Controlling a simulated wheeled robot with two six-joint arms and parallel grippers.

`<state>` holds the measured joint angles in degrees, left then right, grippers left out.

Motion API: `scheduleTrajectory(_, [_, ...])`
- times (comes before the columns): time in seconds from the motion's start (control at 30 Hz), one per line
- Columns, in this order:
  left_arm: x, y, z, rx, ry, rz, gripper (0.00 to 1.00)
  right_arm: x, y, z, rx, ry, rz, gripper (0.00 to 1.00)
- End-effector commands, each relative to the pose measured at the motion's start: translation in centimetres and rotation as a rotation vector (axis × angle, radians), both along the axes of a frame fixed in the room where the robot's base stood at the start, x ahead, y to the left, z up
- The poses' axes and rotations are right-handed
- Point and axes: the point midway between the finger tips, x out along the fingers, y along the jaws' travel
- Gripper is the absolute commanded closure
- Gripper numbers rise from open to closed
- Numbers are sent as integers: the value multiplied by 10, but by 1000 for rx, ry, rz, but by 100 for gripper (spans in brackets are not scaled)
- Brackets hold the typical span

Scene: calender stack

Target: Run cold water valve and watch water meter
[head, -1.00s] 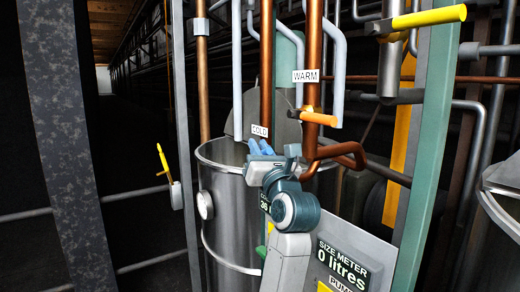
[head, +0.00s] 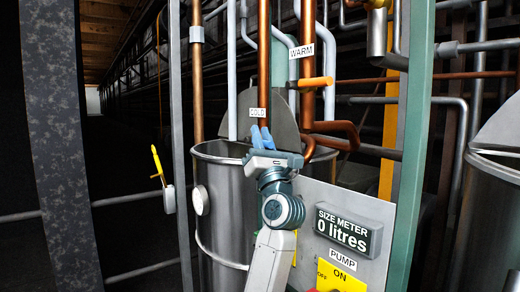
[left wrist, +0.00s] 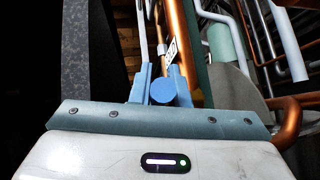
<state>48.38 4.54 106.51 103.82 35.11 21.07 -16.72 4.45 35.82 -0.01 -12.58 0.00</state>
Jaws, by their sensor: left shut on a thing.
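My left gripper (head: 261,137) reaches up in front of the copper pipe with the COLD label (head: 257,112). In the left wrist view its two blue fingers (left wrist: 162,88) are shut on a round blue piece (left wrist: 163,92), which looks like the end of the cold valve handle. The rest of the valve is hidden behind the gripper. The water meter (head: 348,231) is a dark display on a grey panel right of my left arm and reads "SIZE METER 0 litres". My right gripper is not in view.
An orange valve handle (head: 316,82) is on the pipe labelled WARM (head: 302,51). A metal tank (head: 225,215) stands behind my left arm. A yellow PUMP sign (head: 341,277) with ON and OFF is below the meter. A green post (head: 416,150) rises at right.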

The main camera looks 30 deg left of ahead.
Motion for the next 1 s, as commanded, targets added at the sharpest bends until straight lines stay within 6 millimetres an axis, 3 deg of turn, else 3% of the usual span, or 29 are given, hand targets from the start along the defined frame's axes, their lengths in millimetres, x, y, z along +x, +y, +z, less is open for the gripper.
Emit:
scheduleTrajectory(0.17, [0, -1, -2, 27, -9, 0, 100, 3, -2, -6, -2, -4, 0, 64])
scheduleTrajectory(0.4, [0, -1, -2, 28, -9, 0, 100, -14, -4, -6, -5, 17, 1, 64])
scheduleTrajectory(0.43, [0, -1, -2, 28, -9, 0, 83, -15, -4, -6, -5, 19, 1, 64])
scheduleTrajectory(0.53, [0, -1, -2, 27, -8, 0, 63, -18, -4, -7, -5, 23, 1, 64])
scheduleTrajectory(0.83, [0, -1, -3, 26, -9, -1, 63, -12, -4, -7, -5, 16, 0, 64])
scheduleTrajectory(1.0, [-7, -11, -19, 25, -9, -3, 63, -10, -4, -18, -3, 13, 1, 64])
